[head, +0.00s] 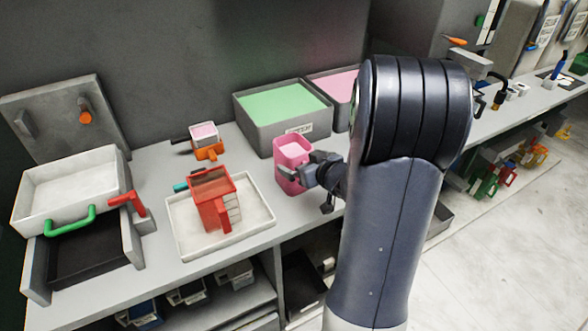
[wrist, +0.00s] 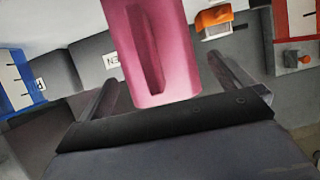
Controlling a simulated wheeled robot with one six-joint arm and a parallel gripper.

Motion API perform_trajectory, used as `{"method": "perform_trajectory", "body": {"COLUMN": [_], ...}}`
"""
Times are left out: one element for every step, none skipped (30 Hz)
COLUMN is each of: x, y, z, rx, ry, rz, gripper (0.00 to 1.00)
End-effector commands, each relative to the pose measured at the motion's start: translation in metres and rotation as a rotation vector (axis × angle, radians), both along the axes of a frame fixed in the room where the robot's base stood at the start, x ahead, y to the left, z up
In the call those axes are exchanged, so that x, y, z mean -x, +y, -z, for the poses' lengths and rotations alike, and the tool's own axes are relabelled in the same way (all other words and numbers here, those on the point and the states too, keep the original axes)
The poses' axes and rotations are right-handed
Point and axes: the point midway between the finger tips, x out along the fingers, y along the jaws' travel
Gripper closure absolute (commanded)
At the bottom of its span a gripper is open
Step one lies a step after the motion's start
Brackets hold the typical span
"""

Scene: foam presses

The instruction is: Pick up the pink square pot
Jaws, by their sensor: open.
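The pink square pot (head: 293,150) stands upright on the grey bench, in front of the green-filled bin. Its top is open with a paler pink inside. In the wrist view the pot (wrist: 165,50) is large, with a long vertical groove or slot on its side. My gripper (head: 308,175) is at the pot's right side in the head view. In the wrist view my gripper (wrist: 161,80) is open, with one finger on each side of the pot and visible gaps. Contact with the pot cannot be told. My arm hides the bench to the right.
A red jug (head: 212,197) stands in a white tray (head: 178,232) left of the pot. Bins with green (head: 283,103) and pink (head: 338,86) contents stand behind. A small orange-based pot (head: 207,143) is at the back left. A white box press (head: 75,185) stands far left.

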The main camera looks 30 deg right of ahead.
Motion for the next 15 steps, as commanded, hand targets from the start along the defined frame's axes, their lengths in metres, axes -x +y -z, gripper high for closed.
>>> {"method": "perform_trajectory", "body": {"x": [-0.006, -0.01, -0.015, -0.017, -0.019, -0.021, -0.022, -0.022, -0.022, -0.022, -0.022, -0.022, -0.022, -0.022, -0.022], "y": [0.001, 0.001, 0.002, 0.002, 0.002, 0.002, 0.002, 0.002, 0.002, 0.002, 0.002, 0.002, 0.002, 0.002, 0.002], "z": [0.005, 0.006, 0.007, 0.008, 0.009, 0.01, 0.01, 0.01, 0.01, 0.01, 0.01, 0.01, 0.01, 0.01, 0.01], "rx": [-0.001, -0.001, -0.001, 0.0, 0.001, 0.001, 0.0, 0.0, 0.0, 0.0, 0.0, 0.0, 0.0, 0.0, 0.0], "ry": [0.001, 0.001, 0.0, 0.001, 0.001, 0.001, 0.0, 0.0, 0.0, 0.0, 0.0, 0.0, 0.0, 0.0, 0.0], "rz": [-0.003, -0.002, -0.002, -0.002, -0.001, 0.0, 0.0, 0.001, 0.001, 0.001, 0.001, 0.001, 0.001, 0.001, 0.001], "gripper": [0.0, 0.0, 0.0, 0.0, 0.0, 0.0, 0.0, 0.0, 0.0, 0.0, 0.0, 0.0, 0.0, 0.01, 0.04]}}
